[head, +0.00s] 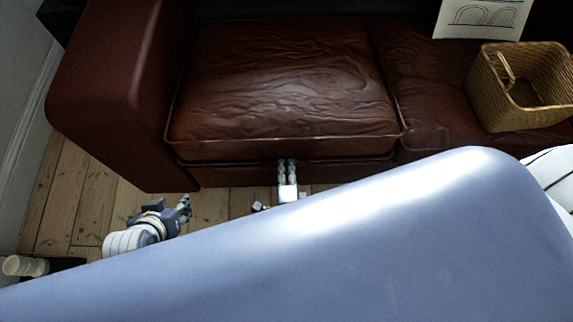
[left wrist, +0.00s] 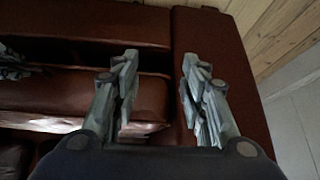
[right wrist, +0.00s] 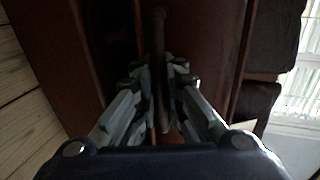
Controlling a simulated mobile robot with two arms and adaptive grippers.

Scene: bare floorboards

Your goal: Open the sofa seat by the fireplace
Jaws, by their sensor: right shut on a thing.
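The brown leather sofa seat (head: 285,85) lies beside the sofa's left armrest (head: 110,90). My right gripper (head: 288,165) is at the front lower edge of this seat, near its middle. My left gripper (head: 184,207) is open and empty, low in front of the sofa near the armrest. In the left wrist view its fingers (left wrist: 158,65) stand apart, with a dark gap along the seat front (left wrist: 90,50) beyond them. The fireplace is not in view.
A wicker basket (head: 500,110) stands on the neighbouring seat (head: 430,110), with a paper sheet (head: 480,17) behind it. Bare floorboards (head: 80,195) show in front of the armrest, and a white wall (head: 25,100) is at the left. My own blue body hides the lower foreground.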

